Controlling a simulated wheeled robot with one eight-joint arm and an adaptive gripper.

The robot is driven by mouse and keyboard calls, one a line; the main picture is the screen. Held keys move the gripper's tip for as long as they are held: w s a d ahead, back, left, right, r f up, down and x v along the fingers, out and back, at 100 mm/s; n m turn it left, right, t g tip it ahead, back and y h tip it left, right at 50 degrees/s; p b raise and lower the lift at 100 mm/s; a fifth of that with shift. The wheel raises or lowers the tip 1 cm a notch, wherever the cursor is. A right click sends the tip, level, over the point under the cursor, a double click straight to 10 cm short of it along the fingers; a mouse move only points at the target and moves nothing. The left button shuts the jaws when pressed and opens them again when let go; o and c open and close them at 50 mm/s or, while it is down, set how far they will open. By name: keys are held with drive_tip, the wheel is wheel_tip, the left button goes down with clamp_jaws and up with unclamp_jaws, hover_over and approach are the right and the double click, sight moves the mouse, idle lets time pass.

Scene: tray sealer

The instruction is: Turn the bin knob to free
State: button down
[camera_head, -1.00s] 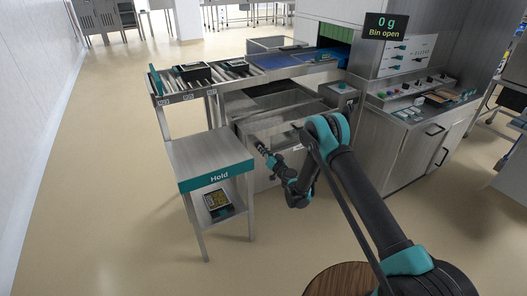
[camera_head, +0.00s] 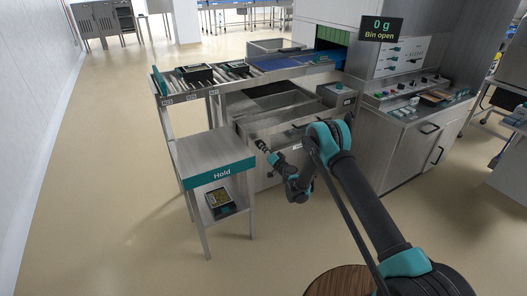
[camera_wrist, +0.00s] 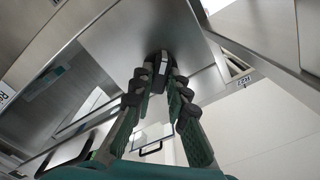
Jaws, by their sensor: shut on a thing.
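The bin knob (camera_wrist: 161,62) is a small dark knob with a pale stripe, on a steel panel in the upper middle of the wrist view. My gripper (camera_wrist: 158,75) has its fingertips closed on either side of it. In the head view, my gripper (camera_head: 264,147) is at the front of the steel unit below the bin (camera_head: 275,98), just right of the Hold stand; the knob is too small to make out there. A small label (camera_wrist: 243,80) sits right of the knob, its text hard to read.
The Hold stand (camera_head: 213,155), with a tray (camera_head: 220,203) on its lower shelf, is close to the left of my gripper. A roller conveyor (camera_head: 215,73) runs above. Floor is clear in front.

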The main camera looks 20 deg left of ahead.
idle(0.3)
drive_tip(key=c, duration=1.5)
unclamp_jaws()
wheel_tip(320, 180, up, 10)
